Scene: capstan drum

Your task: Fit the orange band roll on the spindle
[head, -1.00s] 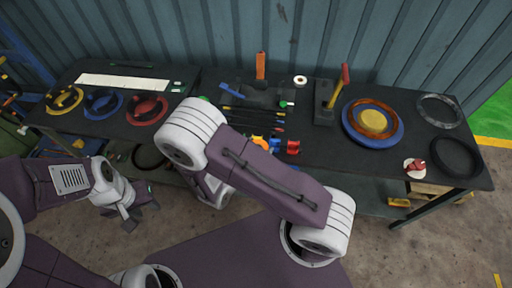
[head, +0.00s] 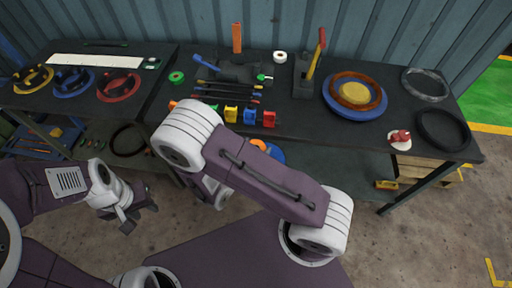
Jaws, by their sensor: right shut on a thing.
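A small orange piece, which I take for the orange band roll (head: 258,144), shows just past the upper edge of my right forearm, below the bench's front edge. The forearm hides most of it. My right gripper is mostly hidden behind that forearm and is shut on it. My left gripper (head: 136,216) is empty at the lower left, with its fingers apart, low in front of the bench. No part is clearly recognisable as the spindle. A dark fixture (head: 243,69) with an orange upright (head: 237,38) stands at the back of the bench.
Several coloured clips (head: 231,114) line the front edge. A mallet (head: 316,53) stands behind. Yellow, blue and red rings (head: 119,87) lie on the left bench.

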